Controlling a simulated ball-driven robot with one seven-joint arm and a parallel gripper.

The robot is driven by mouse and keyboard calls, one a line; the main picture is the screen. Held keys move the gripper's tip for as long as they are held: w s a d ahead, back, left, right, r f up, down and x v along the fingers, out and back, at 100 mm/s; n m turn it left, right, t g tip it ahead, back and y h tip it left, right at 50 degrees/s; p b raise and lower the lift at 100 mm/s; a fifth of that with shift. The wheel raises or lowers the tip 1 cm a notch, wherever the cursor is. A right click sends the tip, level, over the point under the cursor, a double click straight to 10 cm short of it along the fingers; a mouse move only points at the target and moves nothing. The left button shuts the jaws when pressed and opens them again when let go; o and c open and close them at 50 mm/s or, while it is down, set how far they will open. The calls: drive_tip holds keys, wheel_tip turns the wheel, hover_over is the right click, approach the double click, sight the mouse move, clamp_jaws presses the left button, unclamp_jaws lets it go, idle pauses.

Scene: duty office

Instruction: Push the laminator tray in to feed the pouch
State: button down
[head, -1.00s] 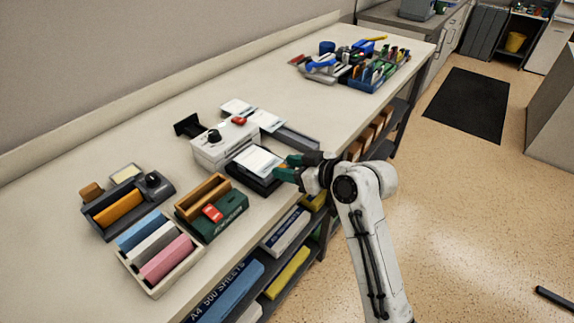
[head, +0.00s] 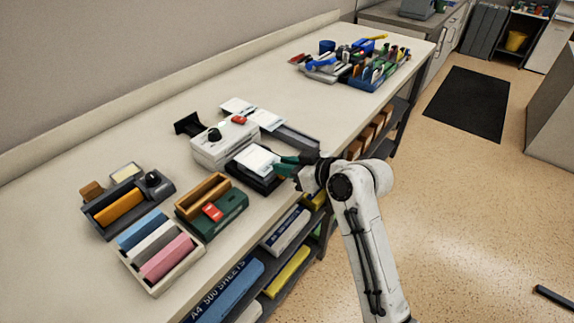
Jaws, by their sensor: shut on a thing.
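The laminator (head: 224,145) is a white box with a black knob and a red part on top, standing on the long bench. Its black tray (head: 271,185) sticks out of the side facing my arm, with a white pouch (head: 257,160) lying flat on it. My gripper (head: 280,167), with green fingers, is at the tray's outer end, shut on the tray there. The fingertips and the exact grip are small and partly hidden by the fingers.
A green box (head: 228,211) with a red item and a bin of coloured blocks (head: 160,284) stand to the left. Organisers with tools (head: 375,77) are at the far end.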

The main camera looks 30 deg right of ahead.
idle(0.3)
drive_tip(key=w, duration=0.1)
drive_tip(key=w+a, duration=0.1)
drive_tip(key=w, duration=0.1)
drive_tip(key=shift+w+a, duration=0.1)
drive_tip(key=shift+w, duration=0.15)
drive_tip(key=c, duration=1)
unclamp_jaws()
drive_tip(key=shift+c, duration=0.2)
drive_tip(key=shift+s, duration=0.1)
drive_tip(key=b+v, duration=0.1)
drive_tip(key=v, duration=0.9)
drive_tip(key=shift+s, duration=0.3)
drive_tip(key=shift+r, duration=0.15)
